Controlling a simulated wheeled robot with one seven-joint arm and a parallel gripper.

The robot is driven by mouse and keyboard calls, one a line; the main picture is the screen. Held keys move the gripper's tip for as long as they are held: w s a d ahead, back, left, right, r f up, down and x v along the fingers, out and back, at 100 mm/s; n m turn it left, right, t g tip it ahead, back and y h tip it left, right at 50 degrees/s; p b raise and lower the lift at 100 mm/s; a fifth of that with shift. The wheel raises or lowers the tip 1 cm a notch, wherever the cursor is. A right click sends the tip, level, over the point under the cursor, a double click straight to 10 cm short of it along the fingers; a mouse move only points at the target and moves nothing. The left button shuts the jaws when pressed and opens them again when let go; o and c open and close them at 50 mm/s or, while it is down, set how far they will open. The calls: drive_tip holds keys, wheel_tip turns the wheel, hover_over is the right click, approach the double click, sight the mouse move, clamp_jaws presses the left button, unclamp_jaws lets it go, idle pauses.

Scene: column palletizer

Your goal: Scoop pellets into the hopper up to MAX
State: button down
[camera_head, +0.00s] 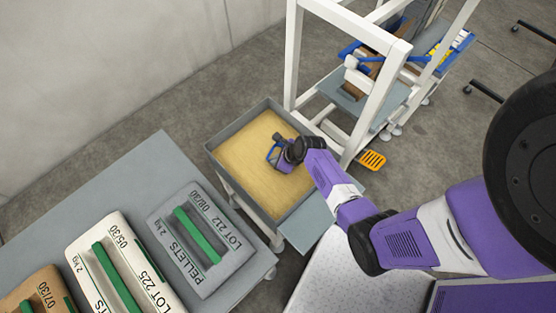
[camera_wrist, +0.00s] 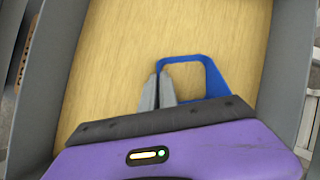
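A grey-walled bin (camera_head: 216,155) holds a flat tan surface (camera_head: 253,143) that looks like pellets; single grains cannot be told. My gripper (camera_head: 277,152) is over the bin, pointing down. In the wrist view its two grey fingers (camera_wrist: 157,92) are close together at the left side of a blue loop (camera_wrist: 211,72), apparently the scoop's handle, and seem shut on it. The scoop's bowl is hidden, and whether it touches the pellets cannot be told. No MAX mark can be made out.
A grey table (camera_head: 135,176) at left bears a grey pellet bag (camera_head: 180,257) marked LOT 212, a white bag (camera_head: 95,262) marked LOT 225 and a brown bag (camera_head: 22,292). A white frame (camera_head: 292,60) stands behind the bin at right. An orange slotted piece (camera_head: 371,160) is beside it.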

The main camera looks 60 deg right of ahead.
sight(268, 156)
drive_tip(key=b+x, duration=0.5)
drive_tip(key=shift+d+f, duration=0.25)
drive_tip(key=shift+d, duration=0.05)
drive_tip(key=shift+w+d+f+b, duration=0.1)
drive_tip(key=shift+w+f+b, duration=0.15)
drive_tip(key=shift+b, duration=0.4)
drive_tip(key=shift+w+d+r+t+b, duration=0.15)
drive_tip(key=shift+w+t+b, duration=0.25)
drive_tip(key=shift+t+b, duration=0.05)
drive_tip(key=shift+w+d+r+t+b, duration=0.1)
drive_tip(key=shift+w+r+t+b, duration=0.1)
drive_tip(key=shift+w+t+b, duration=0.25)
drive_tip(key=shift+w+d+r, duration=0.1)
drive_tip(key=shift+w+r, duration=0.05)
drive_tip(key=shift+w, duration=0.05)
